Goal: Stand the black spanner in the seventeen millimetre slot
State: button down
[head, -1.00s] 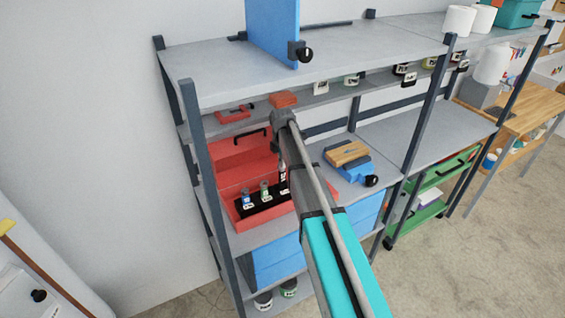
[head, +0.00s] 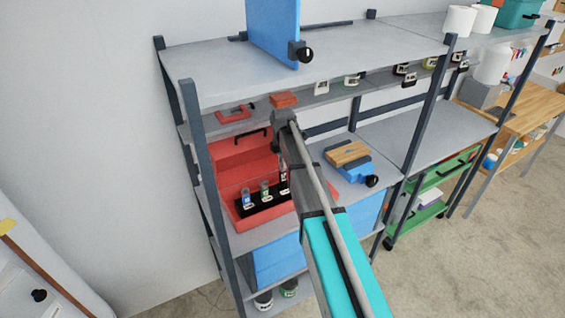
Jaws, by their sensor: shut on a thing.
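My gripper (head: 279,140) is at the far end of my arm, above the right part of an open red toolbox. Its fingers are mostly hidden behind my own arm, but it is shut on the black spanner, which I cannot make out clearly. A black slotted rack (head: 262,205) lies in the toolbox (head: 240,157). A blue-marked piece (head: 247,197) and a green-marked piece (head: 265,190) stand in it with white labels. A further label shows at the rack's right end, partly behind my arm. The slot numbers are too small to read.
The toolbox sits on a grey shelf (head: 262,236) under an upper shelf (head: 330,55). A shelf post (head: 208,175) stands at the left front. A blue clamp with a wooden block (head: 347,153) is to the right. Blue bins (head: 275,262) are below.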

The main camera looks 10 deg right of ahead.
aim_at(282, 171)
jog(key=shift+f+b, duration=2.8)
jog(key=shift+b, duration=0.05)
dwell(0.8)
jog(key=c, duration=0.6)
grip_release()
jog(key=shift+r, duration=0.1)
notch_tip(282, 171, up, 11)
jog(key=p, duration=1.1)
jog(key=shift+r, duration=0.15)
dwell(0.7)
